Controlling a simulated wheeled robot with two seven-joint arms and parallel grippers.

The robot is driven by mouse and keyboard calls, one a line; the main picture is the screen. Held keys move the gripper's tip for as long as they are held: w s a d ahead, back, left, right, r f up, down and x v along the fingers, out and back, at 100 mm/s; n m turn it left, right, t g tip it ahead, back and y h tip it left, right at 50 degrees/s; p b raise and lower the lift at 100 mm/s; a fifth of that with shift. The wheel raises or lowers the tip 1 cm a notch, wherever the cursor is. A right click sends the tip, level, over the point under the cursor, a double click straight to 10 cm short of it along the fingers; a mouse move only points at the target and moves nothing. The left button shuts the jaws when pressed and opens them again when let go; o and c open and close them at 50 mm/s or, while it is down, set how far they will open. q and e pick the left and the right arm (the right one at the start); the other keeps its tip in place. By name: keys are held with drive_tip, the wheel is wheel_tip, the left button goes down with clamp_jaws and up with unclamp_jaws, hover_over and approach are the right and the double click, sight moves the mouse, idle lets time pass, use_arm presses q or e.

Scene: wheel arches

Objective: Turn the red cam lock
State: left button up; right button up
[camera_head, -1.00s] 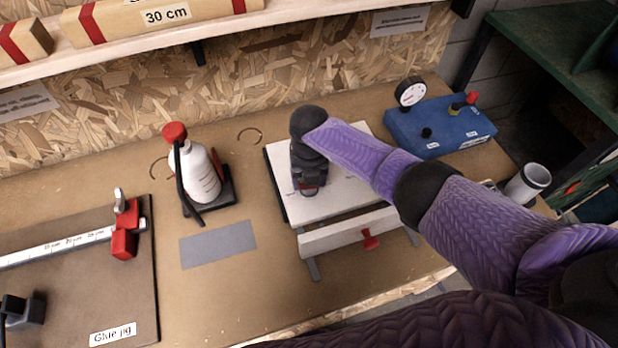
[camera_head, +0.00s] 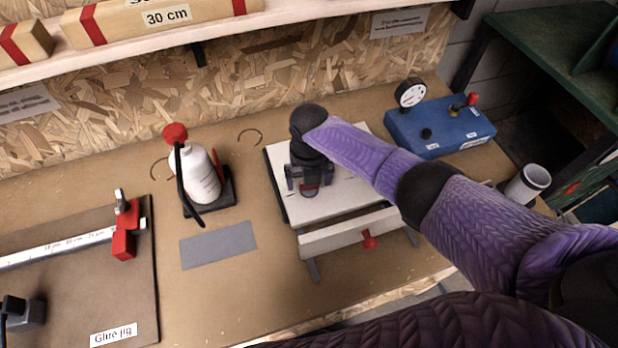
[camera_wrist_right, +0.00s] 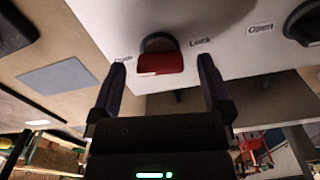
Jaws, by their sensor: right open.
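The red cam lock (camera_wrist_right: 161,63) sits on the white board (camera_wrist_right: 235,55) in the right wrist view, a red block with a dark rounded part behind it. A "Lock" label is to its right; the label to its left is hard to read. My right gripper (camera_wrist_right: 161,85) is open, with one finger on each side of the lock in the picture; I cannot tell if either touches it. In the head view my right gripper (camera_head: 305,184) is above the board (camera_head: 345,203), and a little red of the lock shows below it. My left gripper is not in view.
A black knob (camera_wrist_right: 304,24) is right of the "Open" label. A red knob (camera_head: 369,239) is on the board's front piece. The glue bottle (camera_head: 201,177) stands left, the blue gauge box (camera_head: 440,127) right. The glue jig (camera_head: 90,295) lies left; the bench between is mostly clear.

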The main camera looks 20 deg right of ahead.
wheel_tip(320, 180, up, 9)
drive_tip(key=shift+r+p, duration=0.1)
drive_tip(key=shift+p, duration=1.05)
